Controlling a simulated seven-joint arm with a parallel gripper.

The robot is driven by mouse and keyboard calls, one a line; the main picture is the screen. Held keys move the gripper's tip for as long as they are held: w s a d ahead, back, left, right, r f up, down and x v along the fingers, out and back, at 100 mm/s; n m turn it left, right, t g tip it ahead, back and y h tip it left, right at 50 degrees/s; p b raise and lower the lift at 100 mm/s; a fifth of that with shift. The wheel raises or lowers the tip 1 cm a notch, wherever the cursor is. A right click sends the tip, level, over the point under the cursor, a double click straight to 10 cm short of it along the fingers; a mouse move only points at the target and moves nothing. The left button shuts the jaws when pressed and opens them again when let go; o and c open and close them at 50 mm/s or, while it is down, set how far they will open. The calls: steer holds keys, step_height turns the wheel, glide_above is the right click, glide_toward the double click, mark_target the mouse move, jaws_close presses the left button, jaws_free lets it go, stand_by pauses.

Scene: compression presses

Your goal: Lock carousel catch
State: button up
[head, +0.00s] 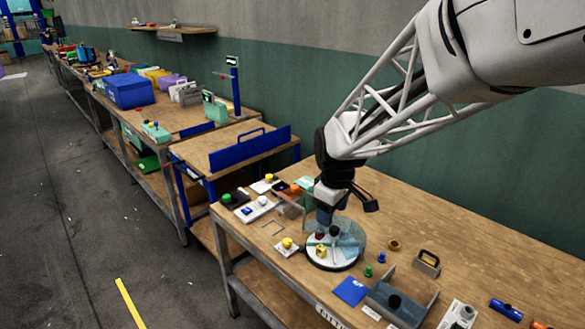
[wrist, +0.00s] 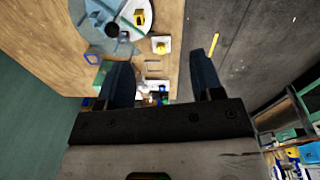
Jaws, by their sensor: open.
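The carousel is a round grey disc with a white rim (head: 333,262) on the bench, with a clear bluish cover part over its back. A yellow block (head: 321,251) and small dark and red items stand on it. In the wrist view the carousel (wrist: 84,27) is at the upper left, outside my fingers. A yellow knob on a white plate (head: 287,245) sits left of the carousel; it also shows in the wrist view (wrist: 161,45). I cannot tell which part is the catch. My gripper (wrist: 160,62) is open and empty, above the carousel in the head view.
Green and blue pegs, a blue plate (head: 350,291), a grey tray (head: 425,308) and a handled block (head: 427,262) lie right of the carousel. White plates with knobs (head: 254,209) are behind left. The bench's front edge is close to the carousel.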

steer(key=w+a+f+n, duration=0.4)
steer(key=w+a+f, duration=0.1)
steer(key=w+f, duration=0.25)
steer(key=n+g, duration=0.1)
steer(key=n, duration=0.3)
glide_above(287, 241)
step_height(287, 241, down, 9)
steer(key=shift+r, duration=0.15)
steer(key=shift+f, duration=3.9)
steer(key=c, duration=0.9)
